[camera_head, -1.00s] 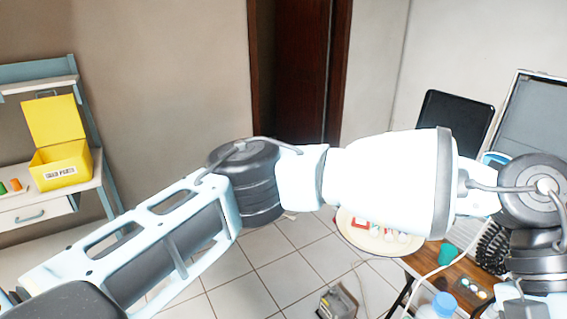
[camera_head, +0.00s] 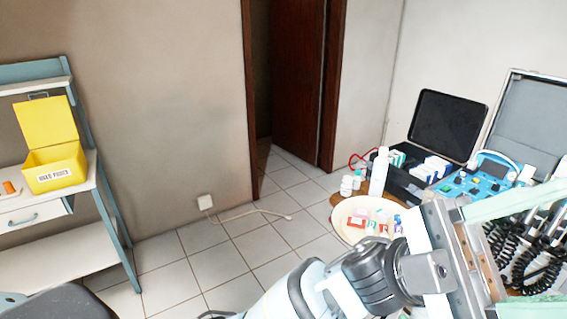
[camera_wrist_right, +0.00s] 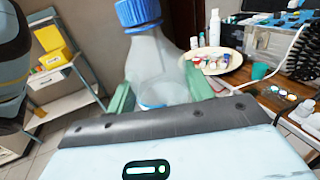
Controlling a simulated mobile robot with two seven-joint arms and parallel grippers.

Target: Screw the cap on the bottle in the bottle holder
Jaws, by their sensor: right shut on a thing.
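A clear bottle (camera_wrist_right: 155,60) with a blue cap (camera_wrist_right: 138,14) on its neck stands large in the right wrist view, slightly tilted there. My right gripper (camera_wrist_right: 160,92) has its pale green fingers on either side of the bottle and is shut on it. In the head view my right gripper (camera_head: 525,250) is at the lower right, over the table side. The bottle does not show in the head view. I cannot make out a bottle holder in either view. My left gripper is not in view.
A round cream tray (camera_head: 338,222) with small items stands on the wooden table, beside a tall white bottle (camera_head: 380,172). Behind are an open black case (camera_head: 447,125) and a blue control panel (camera_head: 482,185) with coiled cables. A yellow box (camera_head: 58,165) sits on the left shelf.

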